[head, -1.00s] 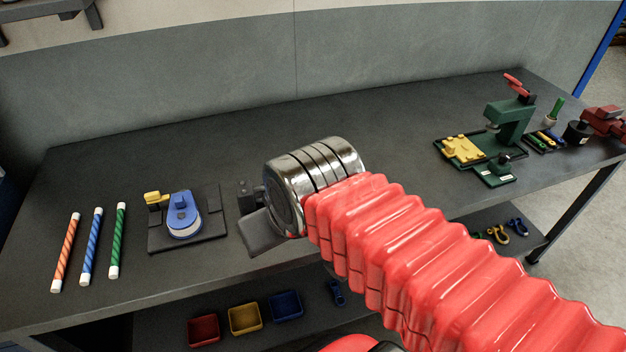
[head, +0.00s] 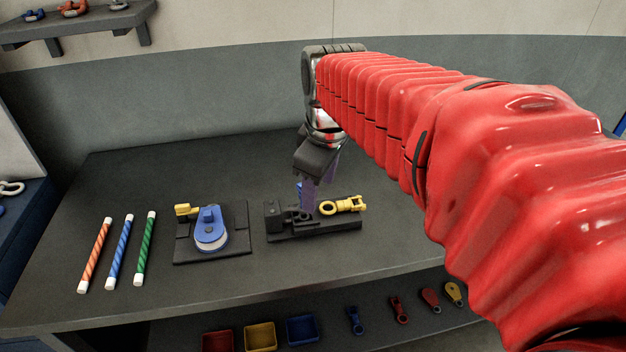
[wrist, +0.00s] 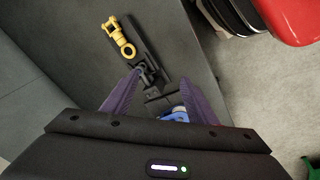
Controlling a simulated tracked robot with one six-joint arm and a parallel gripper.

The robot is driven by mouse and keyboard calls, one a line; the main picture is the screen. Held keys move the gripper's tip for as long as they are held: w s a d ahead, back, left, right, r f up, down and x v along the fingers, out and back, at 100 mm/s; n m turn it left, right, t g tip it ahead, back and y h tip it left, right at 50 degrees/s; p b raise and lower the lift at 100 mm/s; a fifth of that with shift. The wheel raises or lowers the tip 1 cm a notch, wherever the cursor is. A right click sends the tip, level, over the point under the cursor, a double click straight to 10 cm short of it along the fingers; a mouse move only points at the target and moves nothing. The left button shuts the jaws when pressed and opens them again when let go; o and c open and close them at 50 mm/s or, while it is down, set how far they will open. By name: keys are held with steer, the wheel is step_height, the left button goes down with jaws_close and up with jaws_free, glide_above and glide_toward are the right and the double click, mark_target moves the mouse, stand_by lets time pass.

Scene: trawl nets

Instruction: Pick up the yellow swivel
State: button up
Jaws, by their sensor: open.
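The yellow swivel (head: 343,205) lies on a black fixture (head: 318,230) on the bench, its ring end toward the left. In the wrist view the swivel (wrist: 118,36) is beyond the fingertips, up and to the left. My gripper (head: 312,208) points down over the left part of the fixture, left of the swivel's ring. Its purple fingers are apart with nothing held between them in the wrist view (wrist: 160,78). A dark clamp-like part (wrist: 147,72) of the fixture shows between the fingertips. The gap between fingers and swivel is small but hard to judge.
A blue pulley block (head: 210,230) and a yellow piece (head: 186,210) sit on a black plate left of the fixture. Striped orange, blue and green rods lie farther left. Bins (head: 260,336) and small fittings are on the lower shelf. The bench behind the plate is clear.

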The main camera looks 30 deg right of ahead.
steer(key=w+d+n+g, duration=0.1)
steer(key=w+d+n, duration=0.2)
steer(key=w+d, duration=0.3)
steer(key=n+g, duration=0.2)
steer(key=n, duration=0.3)
glide_above(351, 202)
step_height(351, 202, down, 4)
steer(key=shift+s+d+f+y, duration=0.1)
steer(key=shift+s+d+y, duration=0.1)
steer(key=shift+s+y, duration=0.1)
step_height(351, 202, down, 8)
steer(key=shift+w+f, duration=0.1)
steer(key=shift+f, duration=0.2)
steer(key=shift+f, duration=0.1)
steer(key=shift+w+a+f, duration=0.1)
steer(key=shift+f, duration=1.15)
steer(key=shift+w+a+f, duration=0.1)
steer(key=shift+f, duration=1.15)
